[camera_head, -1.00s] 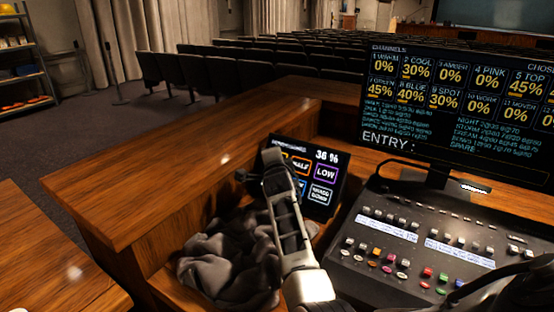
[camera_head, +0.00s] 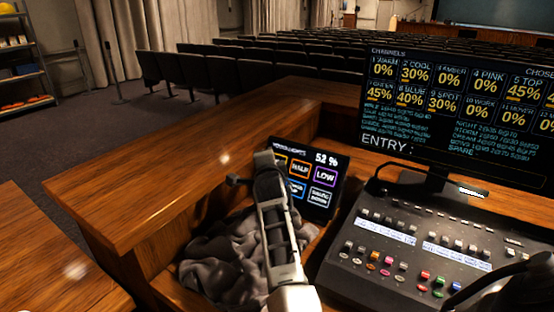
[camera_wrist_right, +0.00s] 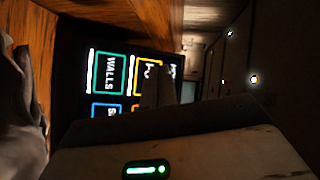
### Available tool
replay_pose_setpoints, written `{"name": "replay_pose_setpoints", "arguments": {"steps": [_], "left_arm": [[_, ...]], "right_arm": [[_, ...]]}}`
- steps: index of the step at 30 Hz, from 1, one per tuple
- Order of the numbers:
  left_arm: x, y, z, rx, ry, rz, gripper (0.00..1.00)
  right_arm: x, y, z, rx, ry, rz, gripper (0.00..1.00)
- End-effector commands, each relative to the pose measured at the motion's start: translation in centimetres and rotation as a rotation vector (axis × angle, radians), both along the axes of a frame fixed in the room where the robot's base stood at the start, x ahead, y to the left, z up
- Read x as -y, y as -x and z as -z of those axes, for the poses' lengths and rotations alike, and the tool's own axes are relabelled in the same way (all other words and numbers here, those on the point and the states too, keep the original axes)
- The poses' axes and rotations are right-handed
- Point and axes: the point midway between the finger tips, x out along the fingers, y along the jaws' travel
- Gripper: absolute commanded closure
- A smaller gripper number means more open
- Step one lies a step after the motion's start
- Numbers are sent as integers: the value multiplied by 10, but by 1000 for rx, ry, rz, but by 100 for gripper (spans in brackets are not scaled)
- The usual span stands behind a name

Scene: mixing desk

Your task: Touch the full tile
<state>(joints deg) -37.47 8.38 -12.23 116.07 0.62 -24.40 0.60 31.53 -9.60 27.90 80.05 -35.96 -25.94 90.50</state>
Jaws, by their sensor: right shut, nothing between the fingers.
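A small dark touch panel (camera_head: 326,163) stands tilted on the desk and reads 52 %. The yellow-outlined tile (camera_head: 281,162), top left beside the orange HALF tile (camera_head: 299,167), is mostly covered by my right gripper (camera_head: 264,158); its label is not readable. In the right wrist view that yellow tile (camera_wrist_right: 143,62) shows sideways next to the green WALLS tile (camera_wrist_right: 109,72), partly behind the gripper fingers (camera_wrist_right: 163,88). My right gripper is shut and empty, its tip at the panel's left upper part. I cannot tell whether it touches. My left gripper is not in view.
A crumpled grey cloth (camera_head: 222,262) lies below the panel, beside my right arm. A mixing console (camera_head: 395,265) and a large channel screen (camera_head: 455,105) stand to the right. A raised wooden ledge (camera_head: 180,185) runs behind and left.

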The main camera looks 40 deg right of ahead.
Motion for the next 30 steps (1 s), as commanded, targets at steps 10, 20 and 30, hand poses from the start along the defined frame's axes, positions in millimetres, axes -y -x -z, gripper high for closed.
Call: {"name": "replay_pose_setpoints", "arguments": {"steps": [10, 20, 30], "left_arm": [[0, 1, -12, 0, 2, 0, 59], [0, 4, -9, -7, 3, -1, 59], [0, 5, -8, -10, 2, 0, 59]], "right_arm": [[-21, 9, -13, -1, 0, 1, 100], [-21, 9, -12, 0, 0, 1, 100], [-21, 9, -13, 0, 0, 1, 100]]}}
